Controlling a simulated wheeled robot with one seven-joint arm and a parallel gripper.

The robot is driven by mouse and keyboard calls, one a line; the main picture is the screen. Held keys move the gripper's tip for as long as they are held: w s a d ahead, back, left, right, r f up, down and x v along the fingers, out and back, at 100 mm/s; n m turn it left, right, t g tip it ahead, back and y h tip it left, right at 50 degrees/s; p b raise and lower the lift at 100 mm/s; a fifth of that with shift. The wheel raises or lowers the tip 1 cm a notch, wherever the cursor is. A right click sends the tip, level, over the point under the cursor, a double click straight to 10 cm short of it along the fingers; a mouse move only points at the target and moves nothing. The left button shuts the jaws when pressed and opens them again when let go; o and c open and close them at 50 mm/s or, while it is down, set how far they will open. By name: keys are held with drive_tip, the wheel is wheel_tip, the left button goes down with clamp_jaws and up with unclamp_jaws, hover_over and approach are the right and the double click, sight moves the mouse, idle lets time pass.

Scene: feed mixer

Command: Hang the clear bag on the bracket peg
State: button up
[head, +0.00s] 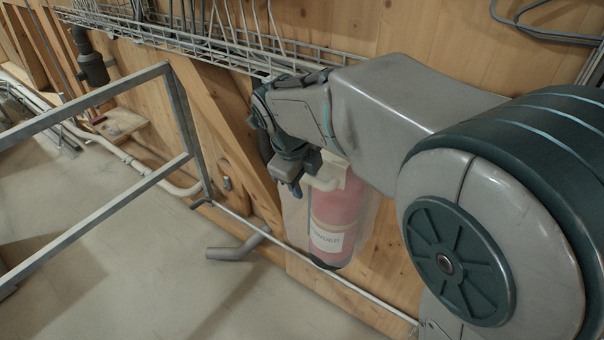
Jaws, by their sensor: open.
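The clear bag (297,222) hangs upright in front of the wooden wall, low at the centre. A pinkish-red cylinder (338,208) with a dark base and a white label shows in or through it. A pale, bent piece (327,181), perhaps the bracket peg, is at the bag's top; my arm partly covers this area. My gripper (291,187) points down at the bag's upper left, with its jaws open. It overlaps the bag in the picture; I cannot tell whether they touch. The join between bag and peg is hidden.
A grey metal frame (100,207) stands at the left. A wire cable tray (190,40) runs along the wall above my gripper. A grey pipe (238,248) juts over the floor near the wall. The concrete floor (190,300) at the lower middle is clear.

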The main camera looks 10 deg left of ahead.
drive_tip(key=v, duration=1.3)
drive_tip(key=s+d+f+n+g+y, duration=0.1)
drive_tip(key=d+f+n, duration=0.2)
drive_tip(key=d+n, duration=0.35)
drive_tip(key=d+f+n, duration=0.2)
drive_tip(key=d+n, duration=0.2)
drive_tip(key=d, duration=0.6)
drive_tip(key=s+d+f+n, duration=0.9)
drive_tip(key=d+n, duration=0.1)
drive_tip(key=n, duration=0.2)
drive_tip(key=shift+s+d+t+b, duration=0.25)
drive_tip(key=shift+s+t+b, duration=0.05)
drive_tip(key=shift+t, duration=0.1)
idle(1.5)
